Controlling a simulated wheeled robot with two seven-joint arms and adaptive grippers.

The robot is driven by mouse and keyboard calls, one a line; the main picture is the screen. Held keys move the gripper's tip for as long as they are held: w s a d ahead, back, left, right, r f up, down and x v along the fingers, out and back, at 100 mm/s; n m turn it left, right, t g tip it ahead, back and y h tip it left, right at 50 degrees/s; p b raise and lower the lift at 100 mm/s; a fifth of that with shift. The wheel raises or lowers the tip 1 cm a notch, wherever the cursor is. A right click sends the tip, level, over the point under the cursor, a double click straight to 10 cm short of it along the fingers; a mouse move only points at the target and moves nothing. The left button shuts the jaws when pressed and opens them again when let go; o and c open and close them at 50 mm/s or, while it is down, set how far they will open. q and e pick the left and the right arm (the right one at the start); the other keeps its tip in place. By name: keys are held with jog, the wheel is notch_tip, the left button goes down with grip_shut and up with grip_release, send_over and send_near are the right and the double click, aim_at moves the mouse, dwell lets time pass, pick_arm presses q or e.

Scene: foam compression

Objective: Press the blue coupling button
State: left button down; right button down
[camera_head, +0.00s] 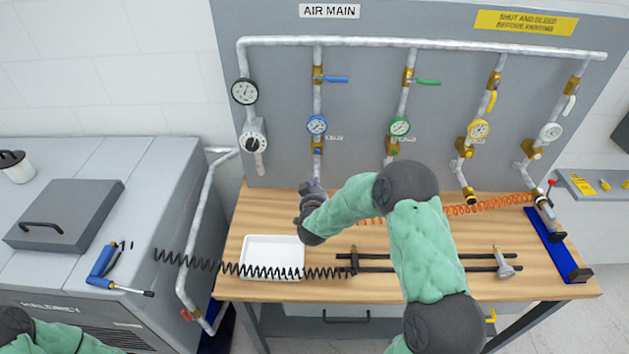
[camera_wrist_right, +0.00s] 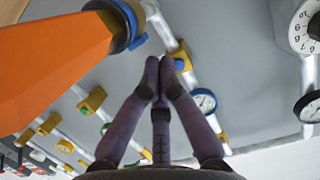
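The blue line hangs on the grey panel with a blue-rimmed gauge (camera_head: 317,125). Below it is a small blue button (camera_head: 317,151), seen in the wrist view on its brass block (camera_wrist_right: 180,65). My right gripper (camera_head: 309,187) is just below this line in the head view and partly covers the pipe's lower end. In the wrist view its fingers (camera_wrist_right: 159,72) are shut together and hold nothing visible; their tips appear close to the blue button. I cannot tell whether they touch it. My left gripper is out of view; only part of its arm shows at lower left.
In the wrist view, a large orange part (camera_wrist_right: 55,65) with a blue ring (camera_wrist_right: 137,42) is close to the fingers. A white tray (camera_head: 244,252), a coiled black hose (camera_head: 200,262) and a grey-tipped tool (camera_head: 504,263) are on or over the wooden bench (camera_head: 240,225). Green and yellow lines stand to the right.

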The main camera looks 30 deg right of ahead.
jog(key=shift+f, duration=0.3)
